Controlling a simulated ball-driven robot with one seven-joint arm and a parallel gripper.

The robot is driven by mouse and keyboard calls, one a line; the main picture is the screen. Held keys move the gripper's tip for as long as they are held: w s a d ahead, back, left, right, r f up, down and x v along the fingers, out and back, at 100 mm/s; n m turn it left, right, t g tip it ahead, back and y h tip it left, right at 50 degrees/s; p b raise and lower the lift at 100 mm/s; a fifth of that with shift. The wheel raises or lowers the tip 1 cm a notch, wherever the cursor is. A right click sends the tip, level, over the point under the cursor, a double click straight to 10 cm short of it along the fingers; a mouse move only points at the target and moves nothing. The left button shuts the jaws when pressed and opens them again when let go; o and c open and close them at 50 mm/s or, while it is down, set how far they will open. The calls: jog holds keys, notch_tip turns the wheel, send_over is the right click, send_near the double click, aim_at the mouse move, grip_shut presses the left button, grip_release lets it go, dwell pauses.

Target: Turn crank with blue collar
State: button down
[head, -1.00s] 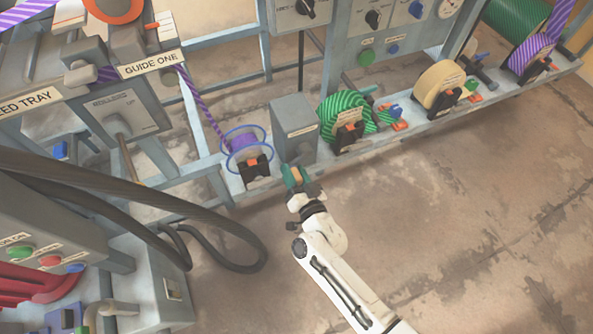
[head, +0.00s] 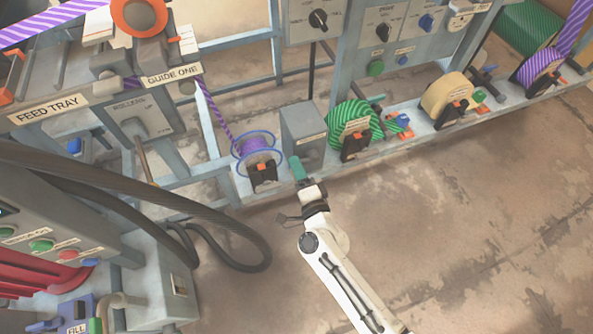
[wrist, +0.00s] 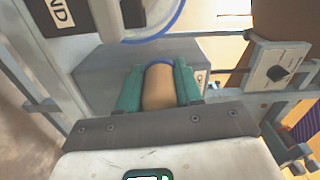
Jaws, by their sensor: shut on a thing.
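My gripper (wrist: 158,88) is shut on a tan crank handle (wrist: 158,90), with one teal finger on each side. A blue collar (wrist: 158,63) shows as a thin arc at the far end of the handle, against a grey box. In the head view my gripper (head: 300,170) is at the front lower side of the grey box (head: 302,132). There the teal finger hides the handle and the collar. The crank's arm cannot be made out.
A blue-rimmed spool (head: 240,147) with purple striped ribbon stands just left of the box. A green striped roll (head: 345,120) and a tan roll (head: 440,92) are to the right. Black hoses (head: 200,215) loop at left. The floor at right is clear.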

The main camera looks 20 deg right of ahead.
jog(key=r+m, duration=0.2)
jog(key=m, duration=0.1)
jog(key=shift+d, duration=0.35)
jog(key=m, duration=0.1)
jog(key=d+r+m, duration=0.1)
jog(key=shift+m, duration=0.3)
jog(key=shift+d+r+m, duration=0.2)
jog(key=shift+d+m, duration=0.2)
jog(key=shift+m, duration=0.45)
jog(key=shift+d+r+m, duration=0.15)
jog(key=shift+d+m, duration=0.2)
jog(key=shift+m, duration=0.5)
jog(key=shift+d, duration=0.15)
jog(key=c, duration=0.8)
grip_release()
jog(key=shift+f, duration=0.1)
